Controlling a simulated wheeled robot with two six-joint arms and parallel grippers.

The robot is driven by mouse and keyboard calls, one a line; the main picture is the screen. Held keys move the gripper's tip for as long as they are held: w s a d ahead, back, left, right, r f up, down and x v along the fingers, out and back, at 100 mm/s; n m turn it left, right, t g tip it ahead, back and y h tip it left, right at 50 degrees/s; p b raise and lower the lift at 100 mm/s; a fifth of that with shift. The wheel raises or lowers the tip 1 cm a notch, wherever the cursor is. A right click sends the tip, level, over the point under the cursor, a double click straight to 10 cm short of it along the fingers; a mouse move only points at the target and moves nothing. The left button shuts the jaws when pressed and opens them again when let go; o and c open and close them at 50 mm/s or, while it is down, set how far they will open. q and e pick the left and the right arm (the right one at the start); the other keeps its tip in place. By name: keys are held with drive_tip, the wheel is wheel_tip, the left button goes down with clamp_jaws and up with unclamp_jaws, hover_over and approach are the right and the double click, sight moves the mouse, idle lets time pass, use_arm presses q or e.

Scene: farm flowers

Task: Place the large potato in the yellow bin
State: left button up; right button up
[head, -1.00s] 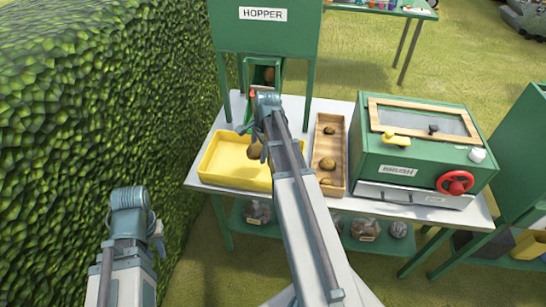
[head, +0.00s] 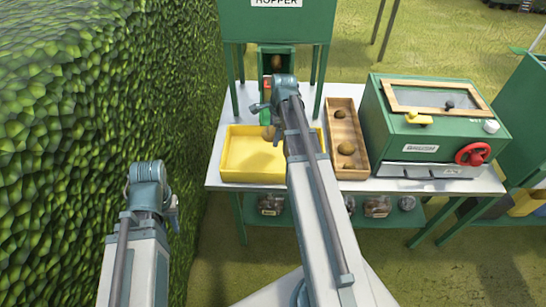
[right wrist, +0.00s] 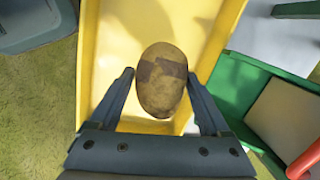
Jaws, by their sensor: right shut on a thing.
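The yellow bin (head: 240,155) stands on the left part of the white table in the head view. Its yellow surface (right wrist: 115,35) also fills the middle of the right wrist view. A large brown potato (right wrist: 161,82) sits between my right gripper's fingers (right wrist: 166,100), with the bin behind it. In the head view my right gripper (head: 266,112) is by the bin's back edge, with the potato (head: 268,132) just below it. My right arm hides part of the bin. My left gripper (head: 172,205) is by the hedge, away from the table, its fingers barely visible.
A green hopper (head: 275,25) stands behind the bin, with a potato (head: 277,62) in its chute. A wooden tray (head: 335,112) with several potatoes is to the right, beside a green machine (head: 400,140) with a red wheel (head: 472,154). A hedge (head: 90,110) borders the left.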

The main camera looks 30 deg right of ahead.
drive_tip(key=b, duration=0.6)
hover_over(272, 157)
drive_tip(key=shift+s+d+f, duration=0.1)
drive_tip(key=shift+s+f, duration=0.1)
drive_tip(key=shift+f, duration=1.4)
drive_tip(key=shift+s+d+f, duration=0.1)
drive_tip(key=shift+s+f, duration=0.05)
drive_tip(key=shift+f, duration=1.4)
drive_tip(key=shift+f+b, duration=0.1)
drive_tip(key=shift+b, duration=0.2)
wheel_tip(272, 157, down, 4)
drive_tip(key=b, duration=0.3)
drive_tip(key=shift+r, duration=0.25)
drive_tip(key=shift+f+b, duration=0.2)
drive_tip(key=shift+b, duration=0.2)
drive_tip(key=o, duration=1.5)
drive_tip(key=shift+r, duration=0.1)
drive_tip(key=shift+c, duration=0.2)
